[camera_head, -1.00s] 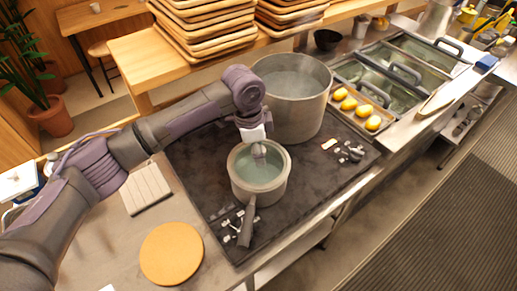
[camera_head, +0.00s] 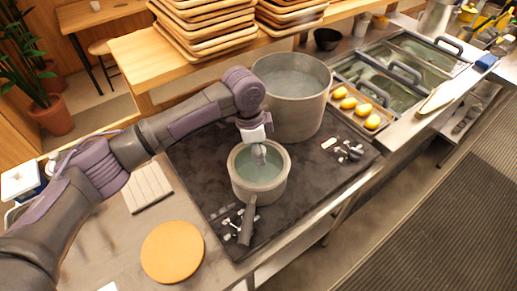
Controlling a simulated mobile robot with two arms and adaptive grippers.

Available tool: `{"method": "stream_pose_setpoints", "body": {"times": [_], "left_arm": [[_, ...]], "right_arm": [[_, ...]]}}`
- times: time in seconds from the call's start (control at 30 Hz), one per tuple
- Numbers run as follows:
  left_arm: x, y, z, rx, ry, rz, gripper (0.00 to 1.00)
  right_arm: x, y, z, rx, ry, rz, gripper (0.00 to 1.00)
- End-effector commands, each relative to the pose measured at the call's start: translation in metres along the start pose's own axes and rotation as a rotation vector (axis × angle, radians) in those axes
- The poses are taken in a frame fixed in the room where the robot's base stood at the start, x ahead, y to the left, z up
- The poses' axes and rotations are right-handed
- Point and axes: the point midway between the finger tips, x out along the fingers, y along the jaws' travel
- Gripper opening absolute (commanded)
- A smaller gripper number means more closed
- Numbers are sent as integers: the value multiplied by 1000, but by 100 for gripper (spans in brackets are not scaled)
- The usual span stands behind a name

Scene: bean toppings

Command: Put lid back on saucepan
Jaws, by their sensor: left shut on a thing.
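The grey saucepan (camera_head: 262,196) stands on the dark stovetop, with its handle (camera_head: 247,224) pointing toward the front edge. A greenish, glassy round surface, which looks like the lid (camera_head: 270,178), shows within the saucepan's rim. I cannot tell whether it sits fully on the rim or slightly above it. My left gripper (camera_head: 259,154) reaches in from the left and points down over the saucepan's far side. It is shut on what seems to be the lid's knob, mostly hidden by the fingers. My right gripper is not in view.
A large grey pot (camera_head: 294,106) stands right behind the saucepan, close to my left wrist. A round wooden board (camera_head: 172,252) lies at front left. Wooden trays (camera_head: 205,30) are stacked behind. Yellow items (camera_head: 357,109) sit in a tray at right.

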Motion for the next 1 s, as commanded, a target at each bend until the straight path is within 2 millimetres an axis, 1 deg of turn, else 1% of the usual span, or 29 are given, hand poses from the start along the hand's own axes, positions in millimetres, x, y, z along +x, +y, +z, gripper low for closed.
{"method": "stream_pose_setpoints", "body": {"times": [0.33, 0.73, 1.0], "left_arm": [[-1, 0, 0, 0, 1, -1, 0], [1, 0, 0, 0, 0, -1, 0], [2, 0, 0, 1, 1, -1, 0]], "right_arm": [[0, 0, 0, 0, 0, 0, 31], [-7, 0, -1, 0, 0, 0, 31], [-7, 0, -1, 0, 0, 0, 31]]}}
